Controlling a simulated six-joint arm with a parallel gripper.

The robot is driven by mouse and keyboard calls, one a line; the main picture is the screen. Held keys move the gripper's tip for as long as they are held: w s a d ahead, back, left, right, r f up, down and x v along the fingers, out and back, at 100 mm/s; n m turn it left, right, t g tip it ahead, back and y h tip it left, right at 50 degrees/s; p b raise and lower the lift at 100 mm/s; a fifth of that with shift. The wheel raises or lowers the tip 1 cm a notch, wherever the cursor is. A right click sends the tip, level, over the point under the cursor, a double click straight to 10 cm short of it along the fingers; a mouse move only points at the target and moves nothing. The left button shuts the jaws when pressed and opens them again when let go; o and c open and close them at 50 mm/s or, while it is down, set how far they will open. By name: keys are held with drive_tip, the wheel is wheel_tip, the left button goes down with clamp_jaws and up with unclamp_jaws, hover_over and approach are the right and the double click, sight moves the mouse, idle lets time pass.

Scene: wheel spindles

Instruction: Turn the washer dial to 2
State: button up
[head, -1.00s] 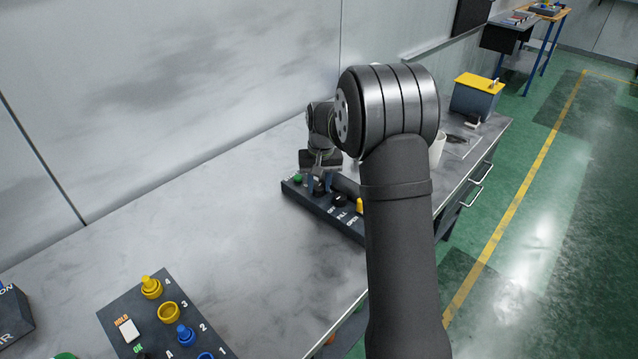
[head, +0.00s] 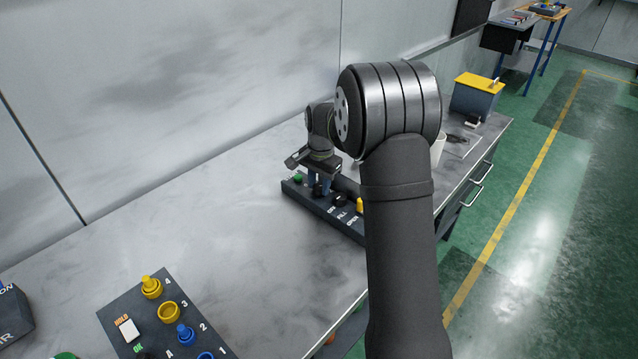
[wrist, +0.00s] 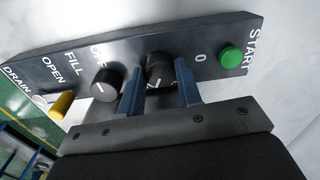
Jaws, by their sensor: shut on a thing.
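The washer dial (wrist: 159,68) is a black round knob on a dark control panel (wrist: 208,50), seen in the wrist view between the 0 marking and a second black knob. My gripper (wrist: 160,88) has its two blue fingers on either side of the dial, shut on it. White marks show on the dial's near side, partly between the fingers; I cannot read its setting for sure. In the head view my gripper (head: 318,188) is over the far left part of the panel (head: 347,226), and the dial is mostly hidden by the fingers.
On the same panel are a second black knob (wrist: 104,80) by FILL, a yellow lever (wrist: 62,104) by DRAIN and OPEN, and a green START button (wrist: 231,57). Another panel with yellow and blue controls (head: 168,312) lies nearer. The worktop between is clear.

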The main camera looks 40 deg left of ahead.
drive_tip(key=shift+m, duration=0.3)
idle(0.4)
drive_tip(key=o, duration=0.7)
wheel_tip(320, 180, up, 17)
drive_tip(key=shift+d+r, duration=0.15)
drive_tip(key=shift+d, duration=0.25)
drive_tip(key=f, duration=1.7)
drive_tip(key=shift+a+f, duration=0.2)
drive_tip(key=shift+a, duration=0.2)
drive_tip(key=shift+r, duration=0.1)
